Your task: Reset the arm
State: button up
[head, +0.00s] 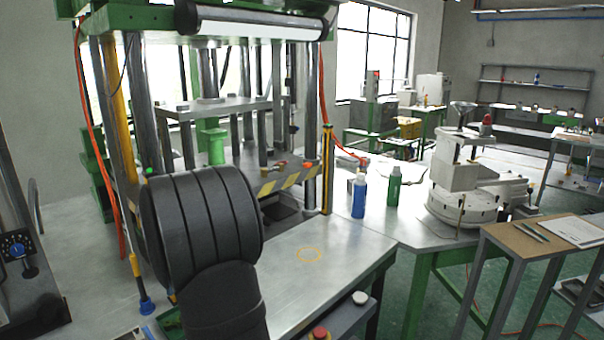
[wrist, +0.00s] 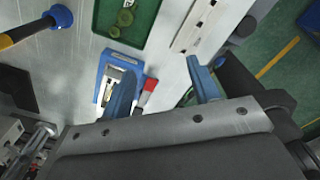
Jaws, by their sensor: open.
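My gripper (wrist: 161,68) shows in the wrist view with its two blue fingers spread wide apart and nothing between them. It points down over the grey metal table (wrist: 172,68). A small blue tray (wrist: 102,77) lies beside and partly behind the left finger. A small red and grey piece (wrist: 148,90) lies between the fingers' bases, below the gripper; its lower end is hidden by the gripper body. In the head view my dark arm fills the lower left foreground and the gripper is not seen.
A press frame (head: 135,95) stands behind my arm. A blue bottle (head: 359,196) and a green bottle (head: 394,187) stand on the table. The wrist view shows a green tray (wrist: 149,12) and a yellow-handled tool (wrist: 28,31). The tabletop around the yellow ring mark (head: 310,254) is clear.

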jog(key=s+a+r+n, duration=0.2)
jog(key=s+a+r, duration=0.1)
jog(key=s+a, duration=0.15)
jog(key=s+a+f, duration=0.1)
jog(key=a+f, duration=0.1)
jog(key=a, duration=0.1)
jog(key=s+a+f, duration=0.1)
jog(key=a+f, duration=0.1)
jog(key=a, duration=0.2)
jog(key=s+a+f, duration=0.1)
jog(key=a+f, duration=0.2)
jog(key=shift+s+a, duration=0.25)
jog(key=shift+a, duration=0.05)
notch_tip(320, 180, down, 2)
jog(key=shift+a, duration=0.15)
jog(key=shift+f, duration=0.5)
